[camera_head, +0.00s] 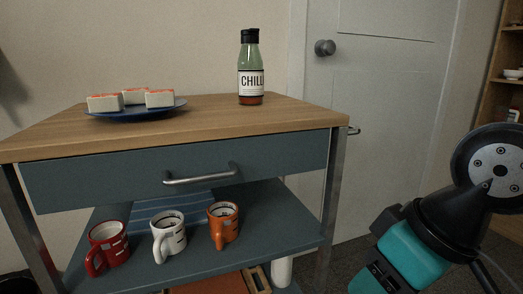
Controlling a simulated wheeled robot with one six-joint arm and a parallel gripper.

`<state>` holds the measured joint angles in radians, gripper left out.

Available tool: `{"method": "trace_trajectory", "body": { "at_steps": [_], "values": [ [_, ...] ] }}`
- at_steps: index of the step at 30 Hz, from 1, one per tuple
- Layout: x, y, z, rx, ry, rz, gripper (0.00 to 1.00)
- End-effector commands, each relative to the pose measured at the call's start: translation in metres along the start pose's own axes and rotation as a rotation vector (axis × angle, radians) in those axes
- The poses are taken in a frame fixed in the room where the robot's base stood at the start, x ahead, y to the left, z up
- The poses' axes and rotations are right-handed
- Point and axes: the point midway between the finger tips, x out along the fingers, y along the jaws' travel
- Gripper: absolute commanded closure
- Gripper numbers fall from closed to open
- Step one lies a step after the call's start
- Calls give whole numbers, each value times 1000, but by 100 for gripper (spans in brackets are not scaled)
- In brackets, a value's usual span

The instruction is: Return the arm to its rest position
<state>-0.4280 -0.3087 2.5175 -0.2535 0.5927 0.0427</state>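Part of my arm (412,250), teal and black with a round black joint, fills the lower right of the head view. It is folded to the right of the wooden-topped cart (60,130) and apart from it. My gripper's fingers do not show, so what they hold is hidden.
A chilli bottle (249,75) and a blue plate (135,114) with several white-and-red blocks stand on the cart top. Red (112,240), white (168,235) and orange (224,225) mugs stand on the shelf below the drawer (120,180). A door (385,110) is behind; a bookcase (510,95) stands right.

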Motion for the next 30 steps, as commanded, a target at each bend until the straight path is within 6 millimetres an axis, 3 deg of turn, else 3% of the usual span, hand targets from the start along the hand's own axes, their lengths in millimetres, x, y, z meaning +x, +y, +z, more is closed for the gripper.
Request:
{"method": "trace_trajectory", "body": {
  "at_steps": [5, 17, 30],
  "values": [
    [-16, -10, 33, -6, -145, -137, 51],
    [-103, -28, 1, -18, -146, -142, 51],
    [-256, -55, -55, -18, -145, -141, 51]
  ]
}}
